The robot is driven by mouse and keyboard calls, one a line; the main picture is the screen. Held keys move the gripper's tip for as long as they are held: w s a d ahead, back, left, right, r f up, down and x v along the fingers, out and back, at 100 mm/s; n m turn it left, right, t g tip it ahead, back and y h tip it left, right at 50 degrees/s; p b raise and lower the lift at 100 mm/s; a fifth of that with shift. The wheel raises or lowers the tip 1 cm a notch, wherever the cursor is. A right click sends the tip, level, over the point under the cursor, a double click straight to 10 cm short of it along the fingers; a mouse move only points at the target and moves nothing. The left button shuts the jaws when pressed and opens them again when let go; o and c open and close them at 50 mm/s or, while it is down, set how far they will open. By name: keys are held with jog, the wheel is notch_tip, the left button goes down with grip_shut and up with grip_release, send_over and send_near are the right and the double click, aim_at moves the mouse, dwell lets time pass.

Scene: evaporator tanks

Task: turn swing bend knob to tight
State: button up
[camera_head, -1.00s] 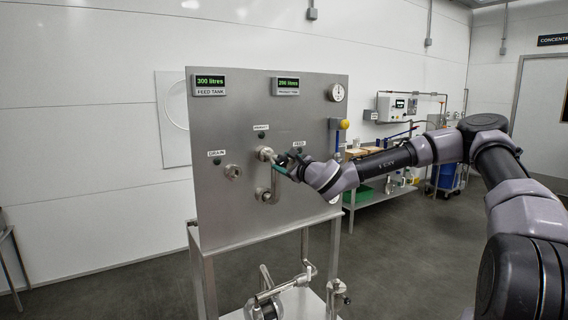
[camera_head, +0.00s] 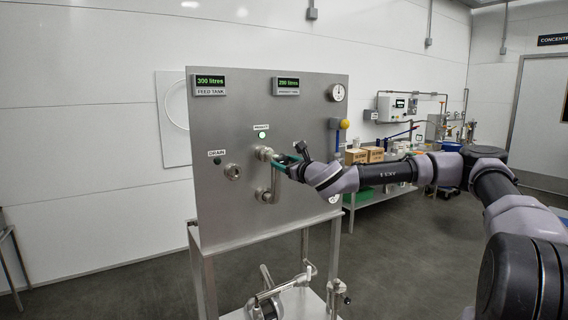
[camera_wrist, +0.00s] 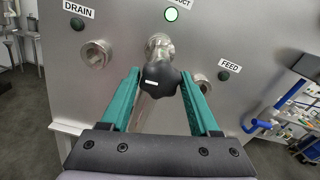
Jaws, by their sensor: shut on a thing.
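The black lobed knob (camera_wrist: 162,76) of the swing bend is between my two green fingers in the wrist view. My gripper (camera_wrist: 161,84) is shut on it; it also shows in the head view (camera_head: 284,160), at the panel front. The bent metal pipe of the swing bend (camera_head: 271,187) hangs below the middle port in the head view. In the wrist view, the knob and fingers partly hide it. The knob sits in front of the port (camera_wrist: 159,45) under the lit indicator lamp (camera_wrist: 171,14). The knob's tightness cannot be read directly.
The steel panel (camera_head: 225,130) also holds the drain port (camera_head: 233,172), a dark drain lamp (camera_wrist: 77,24) and a dark feed lamp (camera_wrist: 224,75). The feed port (camera_wrist: 203,83) is right of my fingers.

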jog(key=shift+f, duration=0.1)
jog(key=o, duration=1.3)
jog(key=shift+o, duration=0.2)
jog(key=v, duration=1.1)
jog(key=shift+w, duration=0.15)
